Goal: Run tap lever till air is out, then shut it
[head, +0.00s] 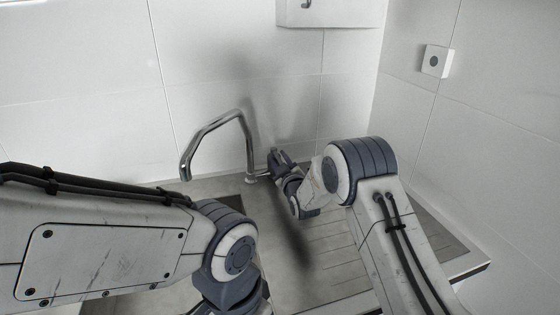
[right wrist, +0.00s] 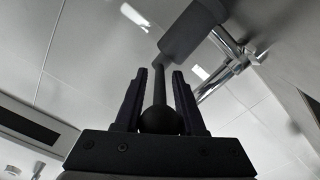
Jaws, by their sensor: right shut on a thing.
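The chrome tap (head: 215,127) stands at the back of the counter, its bent spout reaching left and down. No stream shows below the spout's mouth. My right gripper (head: 275,157) is at the tap's base, on its right side. In the right wrist view, my right gripper (right wrist: 161,95) is shut on the tap lever (right wrist: 159,92), a dark rod with a rounded end between the two fingers. The chrome tube of the tap (right wrist: 222,78) shows beyond, to the right. My left arm comes in from the left, but its gripper is out of the picture.
The grey counter (head: 330,240) has drainer grooves to the right of the tap. White tiled walls (head: 80,90) close it in behind and at right. A white box (head: 330,12) hangs on the back wall, and a small switch plate (head: 436,61) is on the right wall.

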